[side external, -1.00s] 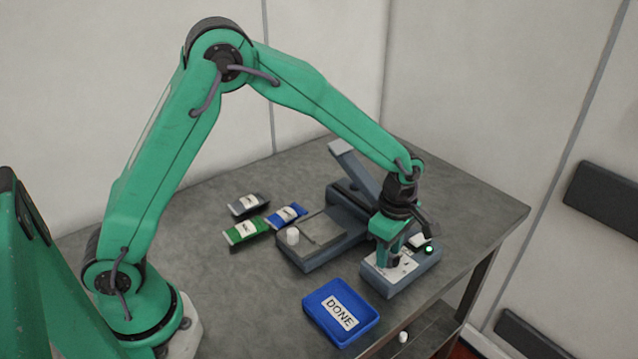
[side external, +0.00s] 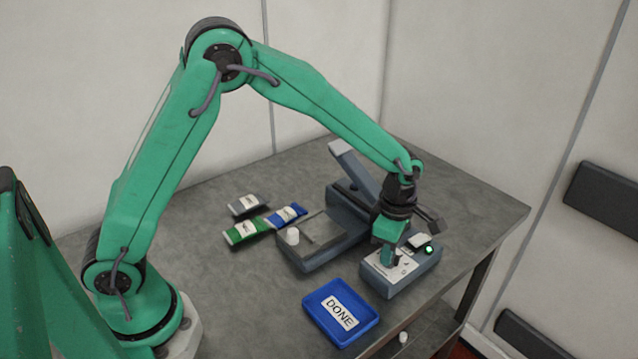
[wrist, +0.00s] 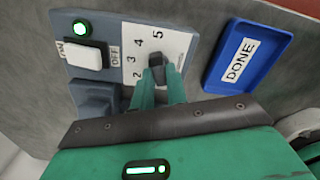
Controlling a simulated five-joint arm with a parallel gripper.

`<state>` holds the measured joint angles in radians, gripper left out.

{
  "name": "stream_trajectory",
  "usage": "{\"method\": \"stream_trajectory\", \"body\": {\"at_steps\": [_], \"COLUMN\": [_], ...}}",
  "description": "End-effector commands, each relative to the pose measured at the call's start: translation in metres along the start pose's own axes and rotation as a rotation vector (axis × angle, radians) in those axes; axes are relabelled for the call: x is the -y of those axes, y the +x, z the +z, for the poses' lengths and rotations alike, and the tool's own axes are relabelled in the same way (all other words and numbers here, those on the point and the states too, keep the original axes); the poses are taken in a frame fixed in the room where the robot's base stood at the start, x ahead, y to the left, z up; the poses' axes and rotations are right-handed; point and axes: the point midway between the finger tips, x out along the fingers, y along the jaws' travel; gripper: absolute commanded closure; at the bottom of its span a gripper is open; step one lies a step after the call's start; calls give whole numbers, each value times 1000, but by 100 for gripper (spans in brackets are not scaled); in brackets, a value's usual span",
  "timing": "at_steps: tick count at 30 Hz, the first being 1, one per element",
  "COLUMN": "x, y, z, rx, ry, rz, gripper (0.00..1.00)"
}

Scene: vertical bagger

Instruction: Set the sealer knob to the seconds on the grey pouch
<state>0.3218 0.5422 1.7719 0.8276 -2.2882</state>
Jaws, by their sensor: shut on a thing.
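The control box (side external: 405,278) stands near the table's right edge. My gripper (side external: 389,257) reaches down to its white dial plate, shut on the dark sealer knob (wrist: 157,69). In the wrist view, the fingers hold the knob from both sides. The numbers 2, 3, 4 and 5 show on the dial plate (wrist: 180,43); the fingers hide its lower part. The knob's narrow end points roughly toward the 5, but its exact setting is hard to tell. The grey pouch (side external: 240,212) lies left of the sealer; its label is too small to read.
A green pouch (side external: 240,234) and a blue pouch (side external: 278,219) lie beside the grey one. The sealer (side external: 300,258) has its arm raised. A white rocker switch (wrist: 82,56) and a lit green lamp (wrist: 80,28) sit near the dial. The blue DONE tray (side external: 314,302) is empty.

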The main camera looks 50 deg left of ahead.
Motion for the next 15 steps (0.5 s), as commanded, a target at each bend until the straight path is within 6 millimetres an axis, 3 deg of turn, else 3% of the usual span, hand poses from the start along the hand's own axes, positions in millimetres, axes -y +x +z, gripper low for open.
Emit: {"method": "stream_trajectory", "body": {"at_steps": [15], "x": [1], "y": [0], "z": [0], "rx": [-1], "ry": [-193], "rz": [-1], "gripper": [100]}}
